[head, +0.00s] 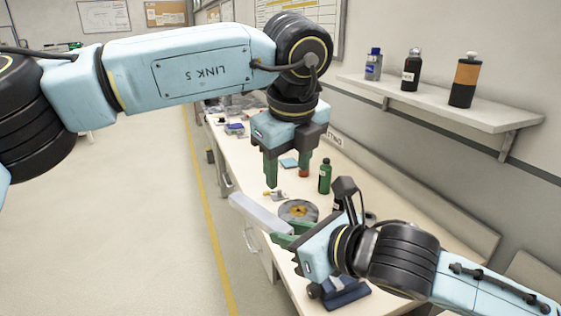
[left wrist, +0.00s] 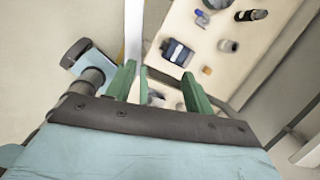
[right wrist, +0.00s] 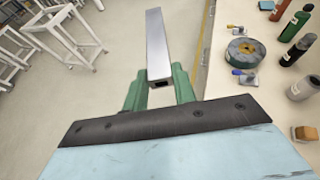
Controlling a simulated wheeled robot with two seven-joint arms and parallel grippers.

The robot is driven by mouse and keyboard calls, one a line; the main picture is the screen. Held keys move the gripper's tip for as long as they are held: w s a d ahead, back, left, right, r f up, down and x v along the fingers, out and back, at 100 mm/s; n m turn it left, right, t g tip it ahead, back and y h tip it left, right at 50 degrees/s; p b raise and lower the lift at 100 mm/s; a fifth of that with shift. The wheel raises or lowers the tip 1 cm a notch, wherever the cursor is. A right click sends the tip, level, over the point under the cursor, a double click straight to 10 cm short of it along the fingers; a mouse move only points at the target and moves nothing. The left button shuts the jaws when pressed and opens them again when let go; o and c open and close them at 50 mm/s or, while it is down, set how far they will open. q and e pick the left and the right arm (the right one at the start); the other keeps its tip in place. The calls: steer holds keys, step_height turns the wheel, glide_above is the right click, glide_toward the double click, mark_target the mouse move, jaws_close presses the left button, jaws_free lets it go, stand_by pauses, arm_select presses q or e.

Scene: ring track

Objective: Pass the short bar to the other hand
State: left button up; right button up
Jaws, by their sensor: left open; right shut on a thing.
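The short bar (head: 260,213) is a pale grey, square-section piece. My right gripper (head: 287,236) is shut on one end of it, and the rest sticks out past the bench's front edge. In the right wrist view the bar (right wrist: 157,45) points away from the green fingers (right wrist: 158,88), its near end between them. My left gripper (head: 287,172) is open and empty, fingers pointing down, above and apart from the bar. In the left wrist view the bar (left wrist: 133,30) shows at the top, near the left one of the open fingers (left wrist: 160,88).
A grey reel with a yellow centre (head: 298,210) lies on the bench (head: 352,165) close to the bar. A green bottle (head: 325,177) stands behind it. A wall shelf (head: 440,103) holds three bottles.

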mark_target(262, 210)
arm_select(q)
steer(key=a+f+y, duration=0.1)
steer(key=f, duration=0.2)
steer(key=w+a+f+y, duration=0.1)
steer(key=a+f, duration=0.1)
steer(key=f, duration=0.1)
steer(key=a+f, duration=0.1)
steer(key=f, duration=0.2)
steer(key=shift+w+a+f+n+t+y, duration=0.2)
steer(key=shift+f+n+t+y, duration=0.1)
steer(key=shift+y, duration=0.1)
steer(key=c, duration=0.9)
arm_select(e)
steer(key=shift+a, duration=0.1)
arm_select(q)
steer(key=shift+c, duration=1.2)
arm_select(e)
steer(key=o, duration=1.1)
steer(key=shift+v, duration=3.8)
